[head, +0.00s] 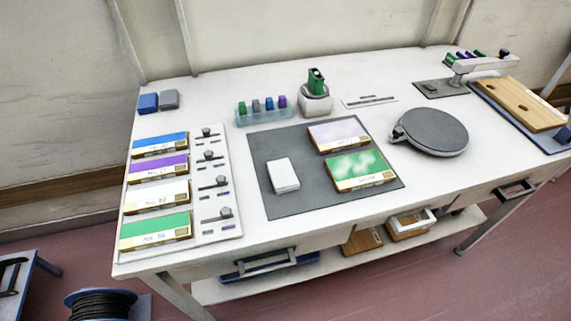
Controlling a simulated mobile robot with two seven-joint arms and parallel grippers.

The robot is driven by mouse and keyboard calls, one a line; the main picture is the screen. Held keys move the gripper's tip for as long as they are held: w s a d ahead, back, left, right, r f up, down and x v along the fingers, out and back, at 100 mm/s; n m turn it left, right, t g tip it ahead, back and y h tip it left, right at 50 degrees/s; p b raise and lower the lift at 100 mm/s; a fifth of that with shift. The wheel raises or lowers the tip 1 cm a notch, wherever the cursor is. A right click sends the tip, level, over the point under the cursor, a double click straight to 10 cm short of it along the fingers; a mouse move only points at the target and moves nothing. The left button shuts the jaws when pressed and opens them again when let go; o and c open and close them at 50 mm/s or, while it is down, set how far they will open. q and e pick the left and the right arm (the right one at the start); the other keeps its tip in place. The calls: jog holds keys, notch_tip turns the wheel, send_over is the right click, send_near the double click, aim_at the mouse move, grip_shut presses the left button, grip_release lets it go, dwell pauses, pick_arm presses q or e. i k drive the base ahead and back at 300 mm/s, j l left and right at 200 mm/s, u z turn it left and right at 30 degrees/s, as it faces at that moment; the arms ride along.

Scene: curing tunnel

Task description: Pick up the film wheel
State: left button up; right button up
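No object is clearly recognisable as the film wheel. The wheel-like thing on the table is a round dark-grey disc (434,131) with a small knob on its left rim, lying flat right of the grey mat. Small dark round knobs (222,181) sit along a white board at the left, too small to identify. A green piece (315,79) stands upright in a white rounded holder (316,102) at the back middle. Neither of my grippers is in view.
The grey mat (257,165) bears a white block and two labelled panels. Several coloured panels (155,231) line the left. A clear blue rack (263,117) and a lever device (485,66) stand behind. A black reel (100,304) is on the floor. The table's front right is clear.

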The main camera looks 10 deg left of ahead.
aim_at(315, 88)
jog(key=l+u, duration=0.2)
jog(key=u, duration=0.2)
jog(key=l+u, duration=0.25)
jog(key=u, duration=0.15)
jog(key=l+u, duration=0.35)
jog(key=i+j, duration=0.05)
jog(key=j, duration=0.05)
